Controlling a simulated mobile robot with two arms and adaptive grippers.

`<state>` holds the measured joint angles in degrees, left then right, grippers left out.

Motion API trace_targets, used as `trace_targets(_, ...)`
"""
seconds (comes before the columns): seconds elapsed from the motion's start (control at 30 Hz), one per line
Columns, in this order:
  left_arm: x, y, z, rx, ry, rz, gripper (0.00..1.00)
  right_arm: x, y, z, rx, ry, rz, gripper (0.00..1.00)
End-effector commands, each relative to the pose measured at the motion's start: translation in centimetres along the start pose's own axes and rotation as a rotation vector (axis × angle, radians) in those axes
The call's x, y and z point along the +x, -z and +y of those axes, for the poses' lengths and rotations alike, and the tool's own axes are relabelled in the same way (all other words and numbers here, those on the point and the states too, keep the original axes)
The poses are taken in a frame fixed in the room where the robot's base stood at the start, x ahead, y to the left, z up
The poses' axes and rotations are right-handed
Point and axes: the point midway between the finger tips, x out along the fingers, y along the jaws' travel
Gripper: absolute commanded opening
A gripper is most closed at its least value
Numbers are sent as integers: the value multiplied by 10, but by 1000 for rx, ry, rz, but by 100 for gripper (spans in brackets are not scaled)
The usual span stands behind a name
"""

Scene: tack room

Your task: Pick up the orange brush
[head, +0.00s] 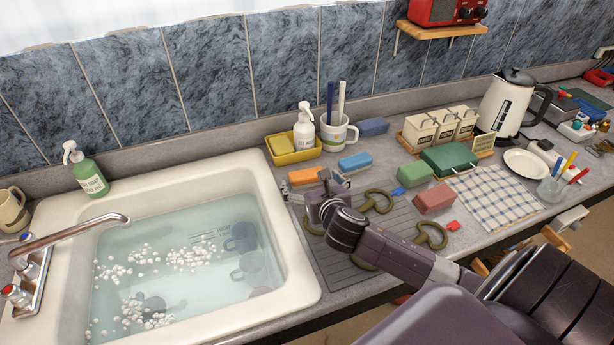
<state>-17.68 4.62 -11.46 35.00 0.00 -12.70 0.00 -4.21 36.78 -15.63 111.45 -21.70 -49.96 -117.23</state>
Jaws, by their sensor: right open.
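The orange brush (304,175) lies on the grey counter just right of the sink, in front of the yellow tray. My right gripper (314,184) is open at the near side of the orange brush, its fingers close to it. The gripper partly hides the brush's near right side, and I cannot tell whether they touch. My left gripper is not in view.
A sink (297,255) of water lies to the left. A blue brush (355,162), a green brush (415,173) and a red brush (434,198) lie to the right. Behind stand a yellow tray (284,158) with a spray bottle (304,130) and a mug (335,135).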

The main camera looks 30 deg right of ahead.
Motion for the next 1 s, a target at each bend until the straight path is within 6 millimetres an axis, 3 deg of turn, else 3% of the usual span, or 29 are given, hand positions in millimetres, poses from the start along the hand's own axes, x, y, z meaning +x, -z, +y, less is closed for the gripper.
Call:
trace_targets(0.3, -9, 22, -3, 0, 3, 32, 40, 33, 2, 1, 2, 0, 1, 93)
trace_targets(0.6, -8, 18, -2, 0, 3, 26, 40, 36, 2, 1, 1, -1, 0, 93)
trace_targets(1.0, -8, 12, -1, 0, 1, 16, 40, 36, 3, 1, 1, -1, 1, 50)
